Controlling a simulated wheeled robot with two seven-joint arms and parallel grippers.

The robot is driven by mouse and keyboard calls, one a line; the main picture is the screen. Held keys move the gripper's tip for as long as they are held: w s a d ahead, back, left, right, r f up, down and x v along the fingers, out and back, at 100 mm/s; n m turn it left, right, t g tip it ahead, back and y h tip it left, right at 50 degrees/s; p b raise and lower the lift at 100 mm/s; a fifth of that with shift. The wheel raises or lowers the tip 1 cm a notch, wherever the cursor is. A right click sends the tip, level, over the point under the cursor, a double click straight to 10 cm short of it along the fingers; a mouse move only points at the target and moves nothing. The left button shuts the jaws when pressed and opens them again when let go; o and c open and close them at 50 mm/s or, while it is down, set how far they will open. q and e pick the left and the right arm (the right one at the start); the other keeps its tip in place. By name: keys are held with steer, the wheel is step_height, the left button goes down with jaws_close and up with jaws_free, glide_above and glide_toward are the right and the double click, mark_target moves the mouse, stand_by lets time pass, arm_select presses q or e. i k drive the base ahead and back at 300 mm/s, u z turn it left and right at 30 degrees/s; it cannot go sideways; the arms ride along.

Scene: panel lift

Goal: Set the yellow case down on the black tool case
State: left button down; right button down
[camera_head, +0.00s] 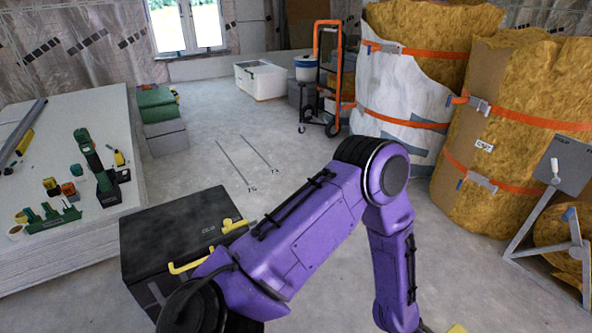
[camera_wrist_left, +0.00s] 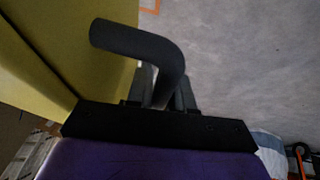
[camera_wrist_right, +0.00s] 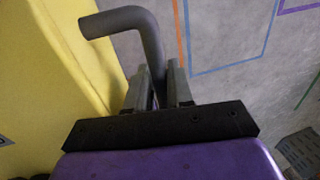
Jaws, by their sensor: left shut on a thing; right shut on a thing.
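The yellow case (camera_wrist_left: 50,55) fills the left side of the left wrist view, and its bright yellow wall (camera_wrist_right: 60,75) fills the left of the right wrist view. My left gripper (camera_wrist_left: 161,88) is shut on a dark bent handle (camera_wrist_left: 140,44) beside the case. My right gripper (camera_wrist_right: 160,88) is shut on a grey bent handle (camera_wrist_right: 126,19) beside it. The black tool case (camera_head: 170,225) stands on the floor at lower left in the head view, with yellow parts along its right side. My purple arm covers part of it. Neither gripper shows in the head view.
A pale stack of boards (camera_head: 60,130) with tools on it lies left of the black case. Strapped insulation rolls (camera_head: 400,85) stand at the right, near a metal stand (camera_head: 560,225). An orange hand truck (camera_head: 327,70) is at the back. The middle floor (camera_head: 235,140) is clear.

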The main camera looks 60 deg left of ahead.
mark_target(173, 221)
steer(key=u, duration=2.75)
